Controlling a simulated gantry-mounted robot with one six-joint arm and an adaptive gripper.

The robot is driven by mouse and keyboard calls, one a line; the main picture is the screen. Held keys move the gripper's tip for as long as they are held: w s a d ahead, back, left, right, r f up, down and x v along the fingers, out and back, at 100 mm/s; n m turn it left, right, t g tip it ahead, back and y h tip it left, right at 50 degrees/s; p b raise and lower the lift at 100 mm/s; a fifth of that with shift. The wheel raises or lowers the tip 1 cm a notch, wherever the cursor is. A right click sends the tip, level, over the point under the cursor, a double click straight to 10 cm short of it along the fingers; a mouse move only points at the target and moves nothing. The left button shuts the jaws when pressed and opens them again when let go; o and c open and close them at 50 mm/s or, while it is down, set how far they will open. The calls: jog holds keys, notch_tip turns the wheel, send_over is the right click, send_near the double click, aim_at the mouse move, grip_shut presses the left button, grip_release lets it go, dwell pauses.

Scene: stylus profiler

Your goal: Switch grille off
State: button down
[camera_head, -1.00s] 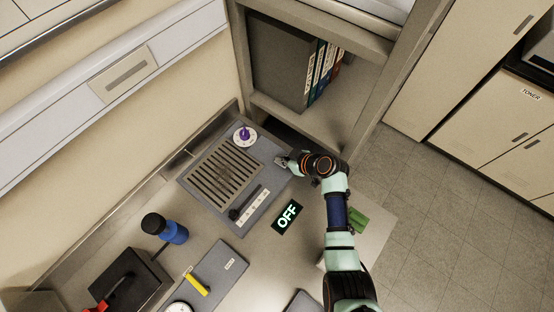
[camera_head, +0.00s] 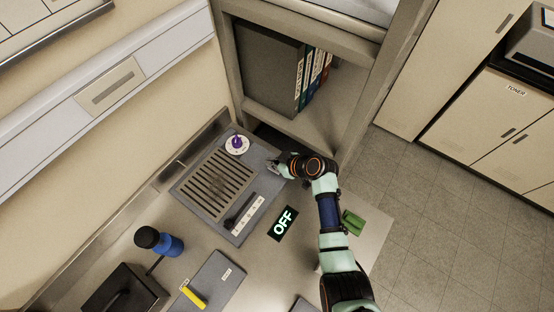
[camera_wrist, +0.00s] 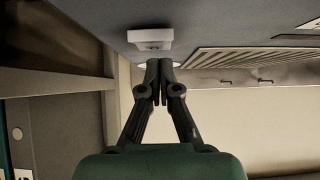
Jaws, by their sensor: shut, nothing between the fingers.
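The grille (camera_head: 217,185) is a slatted plate set in a grey panel (camera_head: 192,207) on the worktop. The panel bears a purple knob on a white dial (camera_head: 237,143) and a dark lever (camera_head: 236,216) beside a white label strip (camera_head: 250,214). A sign (camera_head: 283,223) in front of the panel reads OFF in lit letters. My gripper (camera_head: 272,167) is over the panel's right corner. In the wrist view its fingers (camera_wrist: 158,68) are shut and empty, close to a small whitish block (camera_wrist: 150,38) on the panel. Contact with it cannot be told. The grille also shows there (camera_wrist: 235,60).
A blue bottle (camera_head: 170,245), a dark box (camera_head: 125,290) and a grey board with a yellow-handled tool (camera_head: 193,295) are at lower left. A green object (camera_head: 352,222) lies right of my arm. A shelf with binders (camera_head: 310,80) stands behind my gripper.

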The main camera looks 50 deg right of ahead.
jog(key=r+p, duration=0.1)
jog(key=r, duration=0.2)
jog(key=r+p, duration=0.1)
jog(key=shift+w+r+p, duration=0.15)
jog(key=shift+w+p, duration=0.1)
jog(key=shift+p, duration=0.1)
jog(key=r+v, duration=0.1)
jog(key=v, duration=0.8)
jog(key=shift+w, duration=0.3)
jog(key=shift+w+a+r, duration=0.1)
jog(key=shift+r, duration=0.05)
